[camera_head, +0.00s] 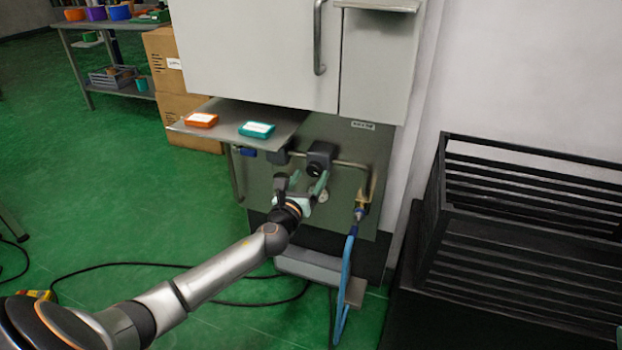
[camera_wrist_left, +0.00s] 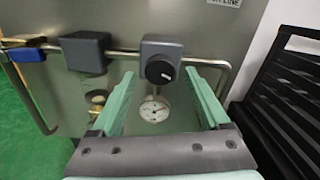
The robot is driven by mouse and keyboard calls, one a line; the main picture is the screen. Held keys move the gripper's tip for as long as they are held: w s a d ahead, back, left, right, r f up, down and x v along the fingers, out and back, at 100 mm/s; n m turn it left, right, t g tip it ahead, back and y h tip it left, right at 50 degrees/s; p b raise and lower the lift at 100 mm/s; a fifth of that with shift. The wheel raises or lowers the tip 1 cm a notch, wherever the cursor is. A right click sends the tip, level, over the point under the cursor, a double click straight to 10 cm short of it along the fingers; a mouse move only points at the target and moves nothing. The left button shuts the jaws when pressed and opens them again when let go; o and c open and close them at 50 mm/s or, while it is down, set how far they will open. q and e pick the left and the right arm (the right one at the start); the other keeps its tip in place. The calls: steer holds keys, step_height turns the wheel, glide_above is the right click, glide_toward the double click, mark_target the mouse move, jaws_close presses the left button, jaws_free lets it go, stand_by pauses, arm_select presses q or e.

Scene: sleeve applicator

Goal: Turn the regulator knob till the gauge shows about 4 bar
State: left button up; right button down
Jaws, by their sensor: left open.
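The regulator is a dark grey block (camera_wrist_left: 162,50) on a metal pipe, with a round black knob (camera_wrist_left: 160,72) on its front that bears a white mark. The knob also shows in the head view (camera_head: 314,169). The round white gauge (camera_wrist_left: 154,109) sits just below it; its needle is too small to read surely. My left gripper (camera_head: 301,182) is open and empty in front of the panel. In the left wrist view its two green fingers (camera_wrist_left: 160,80) stand wide apart, with knob and gauge seen between them; contact with the knob cannot be made out. My right gripper is not in view.
A shelf (camera_head: 283,124) with an orange box (camera_head: 201,120) and a teal box (camera_head: 257,130) juts out above the pipe. A blue-handled valve (camera_wrist_left: 25,55) and another grey block (camera_wrist_left: 84,51) are left of the regulator. A blue hose (camera_head: 346,275) hangs right. A black slatted crate (camera_head: 530,215) stands right.

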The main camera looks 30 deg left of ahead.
arm_select(q)
steer(key=shift+w+a, duration=0.15)
steer(key=shift+w, duration=0.55)
jaws_close()
